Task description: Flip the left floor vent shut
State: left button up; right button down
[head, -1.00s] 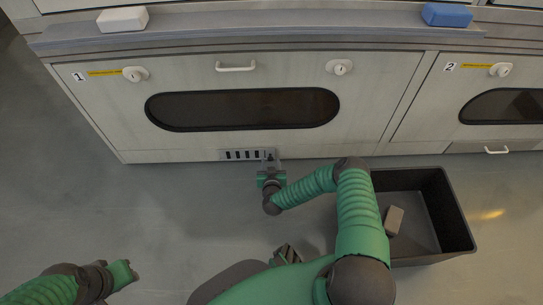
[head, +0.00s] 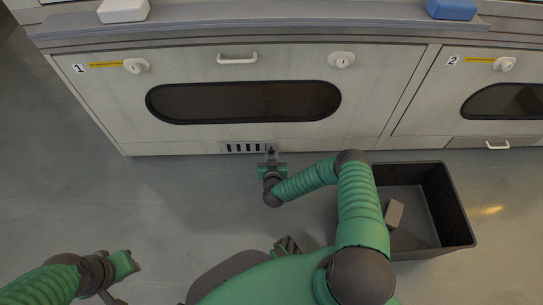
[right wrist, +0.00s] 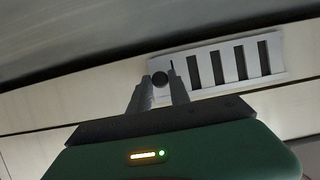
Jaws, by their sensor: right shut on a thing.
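The left floor vent (head: 243,148) is a pale plate low on the front of cabinet 1, near the floor. My right gripper (head: 271,150) is at the vent's right end in the head view.
A black open bin (head: 455,205) stands on the floor to the right, with a grey block (head: 394,213) in it. Cabinet 1 has a white handle (head: 237,58) and a dark oval window (head: 245,101). The floor left of the vent is clear.

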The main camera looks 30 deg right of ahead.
dwell(0.9)
jog(key=shift+s, duration=0.1)
jog(key=s+d+p, duration=0.1)
jog(key=p, duration=0.3)
jog(key=shift+s+d+r+p, duration=0.1)
jog(key=shift+s+d+p, duration=0.05)
jog(key=shift+p, duration=0.15)
jog(key=shift+d, duration=0.2)
jog(key=shift+s+d+f, duration=0.1)
jog(key=shift+d+f, duration=0.1)
jog(key=shift+f, duration=0.1)
jog(key=c, duration=1.2)
grip_release()
jog(key=shift+r, duration=0.1)
jog(key=shift+r, duration=0.1)
